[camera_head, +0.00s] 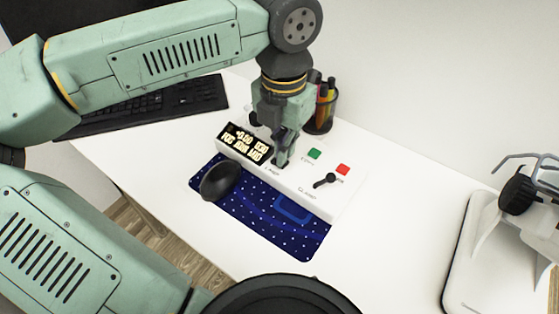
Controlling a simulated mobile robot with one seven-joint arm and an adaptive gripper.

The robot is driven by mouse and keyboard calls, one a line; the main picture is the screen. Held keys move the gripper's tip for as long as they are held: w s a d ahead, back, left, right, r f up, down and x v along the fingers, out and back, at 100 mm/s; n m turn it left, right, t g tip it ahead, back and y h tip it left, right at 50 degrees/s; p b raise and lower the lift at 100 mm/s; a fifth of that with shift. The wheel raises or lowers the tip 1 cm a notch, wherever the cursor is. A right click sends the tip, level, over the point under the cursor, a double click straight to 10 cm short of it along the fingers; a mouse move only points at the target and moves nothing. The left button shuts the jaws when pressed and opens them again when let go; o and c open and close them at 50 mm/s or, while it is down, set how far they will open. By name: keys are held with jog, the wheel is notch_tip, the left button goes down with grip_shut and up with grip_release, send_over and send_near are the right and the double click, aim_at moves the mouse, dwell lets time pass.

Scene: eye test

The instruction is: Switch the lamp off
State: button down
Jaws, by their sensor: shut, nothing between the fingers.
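A white control box (318,190) stands on the desk. It has a lit dark display (245,143) at its left end, a green button (314,153), a red button (343,169) and a black lever (326,180). Small labels are printed on it, too small to read surely. My gripper (281,160) points down at the box just right of the display, shut and empty. Its tips are at or just above the top; I cannot tell if they touch. Any switch under them is hidden. I cannot pick out the lamp surely.
A black rounded object (221,181) rests at the left of a dark blue starry mat (300,245). A pen holder (321,112) stands close behind my gripper. A keyboard (150,105) lies back left. A white device (475,250) stands at right. The white desk (390,235) between is clear.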

jog(key=shift+f+b, duration=0.8)
jog(key=shift+f, duration=0.05)
dwell(0.4)
jog(key=shift+r+p, duration=2.15)
jog(key=shift+r, duration=1.4)
jog(key=shift+s+f, duration=0.1)
